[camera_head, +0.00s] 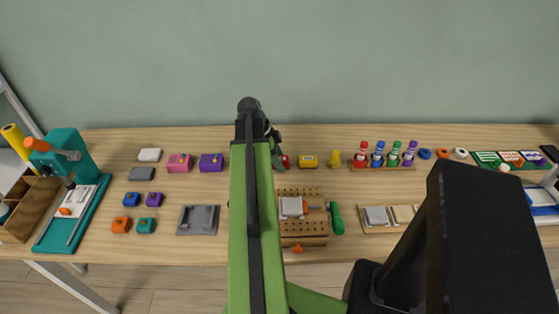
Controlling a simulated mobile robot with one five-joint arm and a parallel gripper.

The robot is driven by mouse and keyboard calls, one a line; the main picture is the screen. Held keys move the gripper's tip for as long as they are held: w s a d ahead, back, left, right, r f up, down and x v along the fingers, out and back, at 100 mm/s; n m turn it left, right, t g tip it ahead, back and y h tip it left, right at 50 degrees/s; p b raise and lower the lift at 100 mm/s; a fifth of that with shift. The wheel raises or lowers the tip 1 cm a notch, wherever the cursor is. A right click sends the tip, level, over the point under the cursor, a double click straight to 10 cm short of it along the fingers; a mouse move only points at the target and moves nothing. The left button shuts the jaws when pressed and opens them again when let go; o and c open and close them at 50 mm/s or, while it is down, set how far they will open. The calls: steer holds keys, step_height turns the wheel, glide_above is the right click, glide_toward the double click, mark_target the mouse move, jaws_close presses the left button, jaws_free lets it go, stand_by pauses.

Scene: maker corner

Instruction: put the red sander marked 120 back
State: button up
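My green arm reaches forward over the middle of the table. My gripper (271,137) is dark and sits at its far end, near the table's back edge; whether its fingers are open or hold anything does not show. A small red object (286,161) peeks out just right of my arm below the gripper. It is mostly hidden, and I cannot tell if it is the red sander. No 120 mark is readable. Small blocks in blue (131,199), purple (154,199), orange (121,225) and teal (146,226) stand on the left, beside a grey tray (198,219).
A teal press (71,155) stands far left. Pink (179,163) and purple (211,162) boxes stand at the back. Right of my arm are a pegboard block (303,225), a yellow box (308,161) and a rack of coloured tools (383,167). My black arm part hides the front right.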

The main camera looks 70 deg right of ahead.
steer(key=shift+o, duration=0.8)
steer(key=shift+r, duration=0.15)
steer(key=shift+r+p, duration=0.35)
steer(key=shift+p, duration=0.15)
steer(key=p+v, duration=1)
steer(key=v, duration=0.1)
steer(key=shift+r, duration=0.2)
steer(key=shift+w, duration=0.15)
